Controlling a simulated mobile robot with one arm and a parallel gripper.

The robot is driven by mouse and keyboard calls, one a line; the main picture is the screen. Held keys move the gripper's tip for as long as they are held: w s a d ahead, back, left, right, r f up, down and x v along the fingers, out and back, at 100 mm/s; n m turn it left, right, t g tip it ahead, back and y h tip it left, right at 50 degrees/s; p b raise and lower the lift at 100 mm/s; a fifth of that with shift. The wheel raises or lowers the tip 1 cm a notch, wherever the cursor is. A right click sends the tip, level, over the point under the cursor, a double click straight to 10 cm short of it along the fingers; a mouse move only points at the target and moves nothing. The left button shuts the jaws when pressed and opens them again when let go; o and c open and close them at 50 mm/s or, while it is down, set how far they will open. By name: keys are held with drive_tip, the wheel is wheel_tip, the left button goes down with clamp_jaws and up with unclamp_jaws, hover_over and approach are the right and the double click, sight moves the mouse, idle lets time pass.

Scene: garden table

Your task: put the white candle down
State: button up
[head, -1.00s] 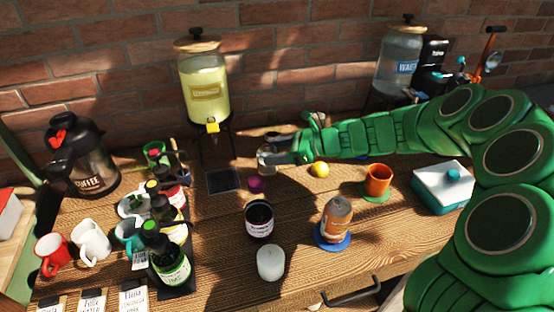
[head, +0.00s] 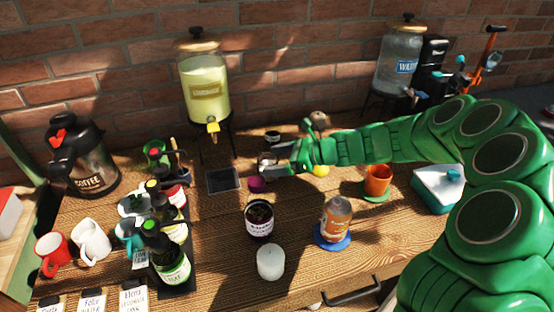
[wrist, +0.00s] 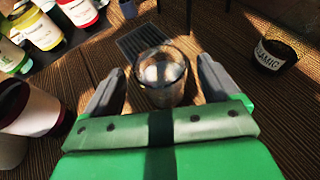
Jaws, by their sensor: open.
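The white candle (head: 271,262) stands upright on the wooden table near the front edge, apart from my gripper. My gripper (head: 270,163) is farther back, near the drip tray. In the wrist view my gripper (wrist: 160,85) is open, with a small clear glass (wrist: 163,75) between its fingers. A pale round patch shows in the glass; I cannot tell what it is. The glass is partly hidden by my gripper in the head view.
A dark labelled jar (head: 259,220) stands behind the candle, and an amber jar (head: 336,220) on a blue coaster to its right. Bottles (head: 170,262) crowd the left. A magenta item (head: 257,184) is near my gripper.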

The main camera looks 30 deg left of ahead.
drive_tip(key=shift+r, duration=0.1)
drive_tip(key=shift+w+d+r, duration=0.2)
drive_tip(key=shift+d+r, duration=0.05)
drive_tip(key=shift+d, duration=0.3)
drive_tip(key=v, duration=1)
drive_tip(key=shift+d+r, duration=0.15)
drive_tip(key=shift+d, duration=0.2)
